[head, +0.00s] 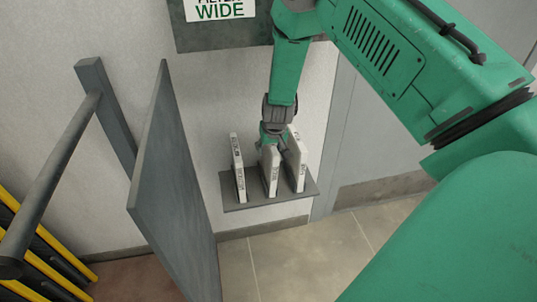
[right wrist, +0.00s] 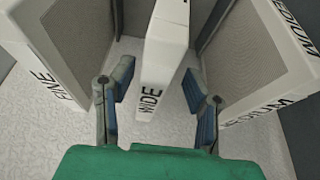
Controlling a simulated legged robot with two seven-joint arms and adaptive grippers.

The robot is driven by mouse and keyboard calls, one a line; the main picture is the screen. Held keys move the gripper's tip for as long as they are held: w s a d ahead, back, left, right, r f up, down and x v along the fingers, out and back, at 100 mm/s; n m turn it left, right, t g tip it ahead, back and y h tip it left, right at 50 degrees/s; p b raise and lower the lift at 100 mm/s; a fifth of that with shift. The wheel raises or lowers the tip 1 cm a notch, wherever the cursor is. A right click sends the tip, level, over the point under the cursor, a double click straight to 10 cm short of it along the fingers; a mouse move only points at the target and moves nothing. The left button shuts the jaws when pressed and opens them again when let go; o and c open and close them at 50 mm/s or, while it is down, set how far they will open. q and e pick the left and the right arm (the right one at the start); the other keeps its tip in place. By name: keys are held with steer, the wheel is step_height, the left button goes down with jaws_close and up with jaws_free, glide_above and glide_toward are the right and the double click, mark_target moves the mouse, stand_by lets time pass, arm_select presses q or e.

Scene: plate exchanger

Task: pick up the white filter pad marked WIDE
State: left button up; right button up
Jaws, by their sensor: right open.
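The white filter pad marked WIDE (right wrist: 160,75) stands on edge between two others in the right wrist view. In the head view it is the middle pad (head: 271,177) on a small grey wall shelf (head: 245,203). My right gripper (right wrist: 158,103) is open, with one blue-padded finger on each side of the WIDE pad's marked edge. Gaps show between the pad and both fingers. In the head view the right gripper (head: 270,138) is over the top of the pads, and its fingers are mostly hidden. My left gripper is out of view.
The FINE pad (right wrist: 45,65) stands left and the MEDIUM pad (right wrist: 268,65) right in the right wrist view, close outside the fingers. A sign reading FILTER WIDE (head: 220,9) is above. A grey upright panel (head: 168,195) stands left of the shelf.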

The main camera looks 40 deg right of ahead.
mark_target(267, 156)
steer(key=b+x, duration=0.1)
steer(key=x, duration=0.2)
steer(key=shift+a, duration=0.1)
steer(key=shift+w+a+f, duration=0.15)
steer(key=shift+f, duration=0.15)
steer(key=shift+w+a, duration=0.1)
steer(key=shift+a, duration=0.1)
steer(key=shift+a+r, duration=0.1)
steer(key=shift+d+f, duration=0.45)
steer(key=shift+d, duration=0.15)
steer(key=shift+a+r, duration=0.15)
steer(key=shift+a, duration=0.35)
steer(key=shift+d, duration=0.1)
steer(key=c, duration=0.7)
steer(key=shift+d, duration=0.15)
jaws_close()
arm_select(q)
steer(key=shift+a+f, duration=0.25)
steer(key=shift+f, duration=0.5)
arm_select(e)
steer(key=shift+d, duration=0.1)
